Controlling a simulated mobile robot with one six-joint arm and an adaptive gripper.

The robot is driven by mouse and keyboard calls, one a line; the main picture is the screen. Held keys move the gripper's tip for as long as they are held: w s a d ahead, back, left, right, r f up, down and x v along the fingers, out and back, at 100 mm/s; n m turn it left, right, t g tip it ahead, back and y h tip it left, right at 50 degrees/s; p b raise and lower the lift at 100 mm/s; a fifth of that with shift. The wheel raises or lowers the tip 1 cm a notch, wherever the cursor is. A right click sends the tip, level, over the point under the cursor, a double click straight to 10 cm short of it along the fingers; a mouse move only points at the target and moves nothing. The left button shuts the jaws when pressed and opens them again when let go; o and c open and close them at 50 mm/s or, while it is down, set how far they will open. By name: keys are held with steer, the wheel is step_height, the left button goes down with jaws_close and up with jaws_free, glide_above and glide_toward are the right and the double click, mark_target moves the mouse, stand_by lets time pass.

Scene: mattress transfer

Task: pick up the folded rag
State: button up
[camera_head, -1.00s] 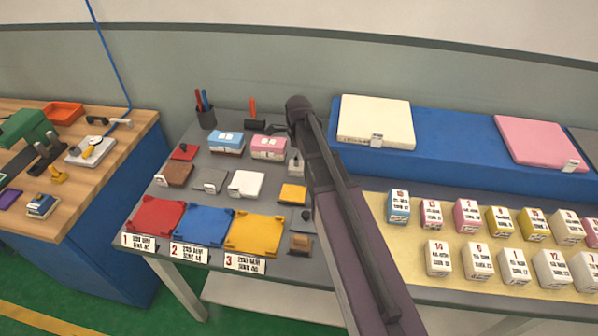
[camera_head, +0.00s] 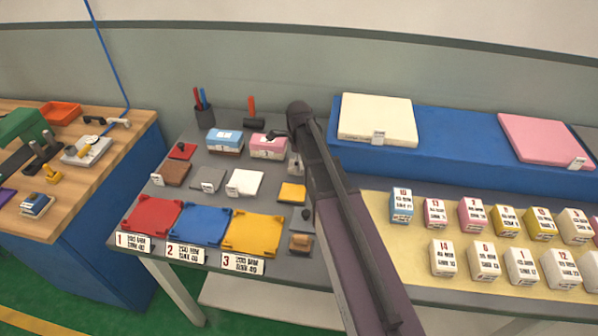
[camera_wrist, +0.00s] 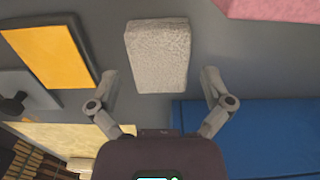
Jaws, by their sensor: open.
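A light grey, rough-textured block, which looks like the folded rag (camera_wrist: 158,55), lies on the grey table in the wrist view. It is just beyond my gripper and roughly centred between its fingers. My gripper (camera_wrist: 159,78) is open, with one finger on each side of the rag's near end and nothing held. The height between fingers and rag is hard to tell. In the head view, a small part of the rag (camera_head: 294,166) shows beside my arm, which hides the rest. The gripper's fingers are not clear there.
A yellow pad (camera_wrist: 55,50) lies left of the rag in the wrist view. The pink box (camera_head: 268,146) and blue box (camera_head: 225,141) stand nearby in the head view. A blue platform (camera_head: 450,160) bounds the right side. Red, blue and yellow trays (camera_head: 252,233) line the front.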

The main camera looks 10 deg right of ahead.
steer(key=shift+f+b, duration=0.7)
steer(key=shift+f, duration=0.25)
steer(key=c, duration=0.8)
